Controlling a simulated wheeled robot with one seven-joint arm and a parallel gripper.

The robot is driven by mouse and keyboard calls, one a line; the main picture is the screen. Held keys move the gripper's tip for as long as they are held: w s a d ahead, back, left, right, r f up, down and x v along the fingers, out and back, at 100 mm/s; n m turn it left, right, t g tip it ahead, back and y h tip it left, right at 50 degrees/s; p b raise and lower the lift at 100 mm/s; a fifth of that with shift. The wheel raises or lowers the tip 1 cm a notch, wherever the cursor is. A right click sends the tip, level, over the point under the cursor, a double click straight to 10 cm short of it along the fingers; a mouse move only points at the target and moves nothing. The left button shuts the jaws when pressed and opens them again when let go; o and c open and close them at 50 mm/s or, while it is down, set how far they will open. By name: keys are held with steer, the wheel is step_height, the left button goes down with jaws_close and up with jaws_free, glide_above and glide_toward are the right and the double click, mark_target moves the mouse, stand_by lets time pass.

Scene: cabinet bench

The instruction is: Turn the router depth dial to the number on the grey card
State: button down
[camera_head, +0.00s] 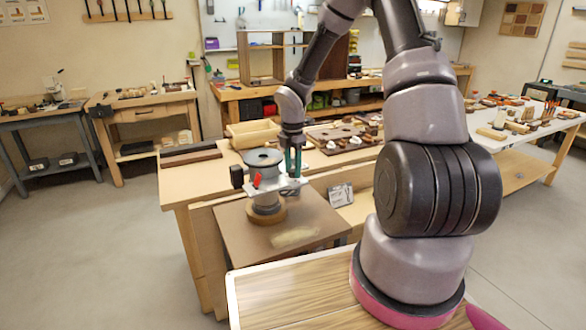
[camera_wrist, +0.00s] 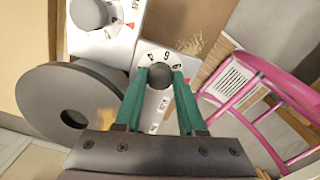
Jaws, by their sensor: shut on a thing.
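The router (camera_head: 265,165) stands upright on a brown board on the bench, with a grey round top, a white plate and a round wooden base. My gripper (camera_head: 292,165) reaches down onto the right side of its white plate. In the wrist view, the green fingers of my gripper (camera_wrist: 160,76) are shut on a dark round dial (camera_wrist: 160,77), one on each side. Printed digits ring this dial, partly hidden by the fingers; I cannot tell its setting. A second grey knob (camera_wrist: 88,12) sits nearby with a red mark. The grey card (camera_head: 341,194) stands right of the router, its print too small to read.
A wooden box (camera_head: 252,133) and a tray of small parts (camera_head: 345,138) stand behind. The router's grey disc (camera_wrist: 45,85) lies close to my left finger in the wrist view.

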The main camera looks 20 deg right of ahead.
steer(key=shift+n, duration=1.1)
steer(key=c, duration=0.5)
jaws_free()
